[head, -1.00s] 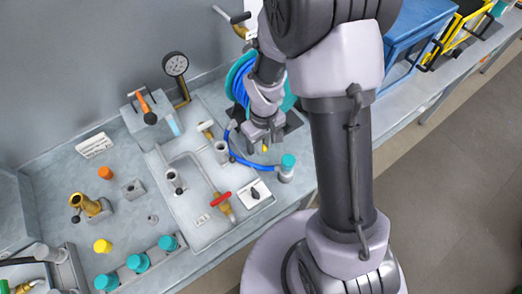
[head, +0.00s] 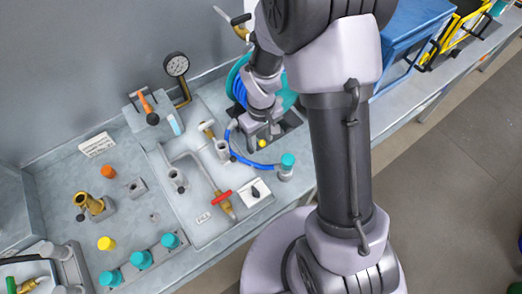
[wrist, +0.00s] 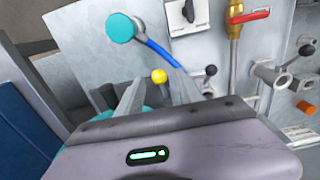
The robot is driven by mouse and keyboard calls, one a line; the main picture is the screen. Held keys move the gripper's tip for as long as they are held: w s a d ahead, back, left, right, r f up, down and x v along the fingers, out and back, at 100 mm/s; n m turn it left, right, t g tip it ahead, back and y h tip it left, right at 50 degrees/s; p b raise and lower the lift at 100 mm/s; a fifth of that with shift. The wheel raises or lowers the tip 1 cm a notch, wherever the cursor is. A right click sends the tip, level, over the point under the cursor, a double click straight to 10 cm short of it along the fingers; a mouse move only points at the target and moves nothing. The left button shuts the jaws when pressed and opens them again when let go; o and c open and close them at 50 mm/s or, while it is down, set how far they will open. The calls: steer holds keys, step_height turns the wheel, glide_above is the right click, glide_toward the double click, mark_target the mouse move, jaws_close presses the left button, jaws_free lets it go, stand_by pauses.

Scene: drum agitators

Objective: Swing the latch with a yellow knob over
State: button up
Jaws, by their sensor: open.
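The latch's yellow knob (head: 262,143) shows just under my gripper (head: 264,138) in the head view, near the blue hose reel. The rest of the latch is mostly hidden by the gripper. In the wrist view the yellow knob (wrist: 159,76) appears in the gap between the fingers of my gripper (wrist: 157,90). The fingers are apart, one on each side of the knob. I cannot tell whether either finger touches it.
A blue hose (head: 250,162) curves close by to a teal-capped fitting (head: 287,161). A red-handled valve (head: 222,197) and a switch plate (head: 254,193) lie to the front left. A pressure gauge (head: 177,66) stands at the wall. A blue box (head: 408,38) is to the right.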

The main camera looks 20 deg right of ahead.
steer(key=shift+r, duration=0.15)
step_height(320, 180, up, 9)
steer(key=p, duration=0.6)
steer(key=shift+p, duration=0.4)
